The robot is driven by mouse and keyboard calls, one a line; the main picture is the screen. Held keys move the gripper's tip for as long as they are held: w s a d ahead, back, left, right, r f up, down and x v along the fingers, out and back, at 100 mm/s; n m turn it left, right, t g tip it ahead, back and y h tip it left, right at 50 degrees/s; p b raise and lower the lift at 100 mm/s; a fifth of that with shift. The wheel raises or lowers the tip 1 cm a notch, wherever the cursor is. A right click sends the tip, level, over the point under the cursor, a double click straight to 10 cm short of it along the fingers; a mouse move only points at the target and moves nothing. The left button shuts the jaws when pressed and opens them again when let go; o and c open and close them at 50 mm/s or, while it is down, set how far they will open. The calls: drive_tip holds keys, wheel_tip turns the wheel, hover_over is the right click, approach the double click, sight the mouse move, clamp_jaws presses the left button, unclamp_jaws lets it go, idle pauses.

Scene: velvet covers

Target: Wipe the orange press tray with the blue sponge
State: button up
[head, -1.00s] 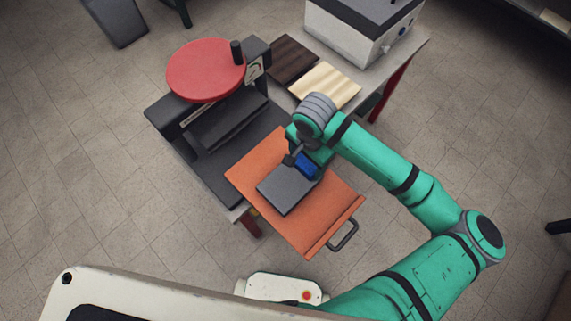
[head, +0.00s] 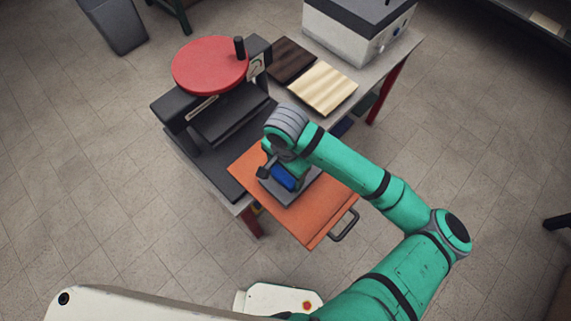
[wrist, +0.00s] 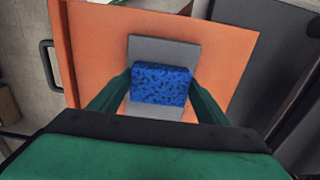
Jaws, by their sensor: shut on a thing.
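The orange press tray (head: 316,222) is pulled out in front of the press, its dark handle (head: 344,226) at the near right. A flat grey plate (wrist: 164,51) lies on the tray and is partly hidden by my gripper in the head view. My gripper (wrist: 158,90) is shut on the blue sponge (wrist: 161,84), one finger on each side. The sponge (head: 284,178) is over the grey plate; I cannot tell whether it touches it. Bare orange tray surrounds the plate.
The black press with a red round top (head: 210,66) stands behind the tray, on the left. A dark board (head: 291,59), a pale striped board (head: 323,88) and a white box machine (head: 352,39) are on the table to the right. Floor is clear around the tray's front.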

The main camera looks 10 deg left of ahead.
drive_tip(key=r, duration=0.5)
drive_tip(key=shift+w+r, duration=0.2)
drive_tip(key=shift+r, duration=0.05)
drive_tip(key=shift+s+r, duration=0.1)
drive_tip(key=shift+r, duration=0.8)
drive_tip(key=shift+d, duration=0.1)
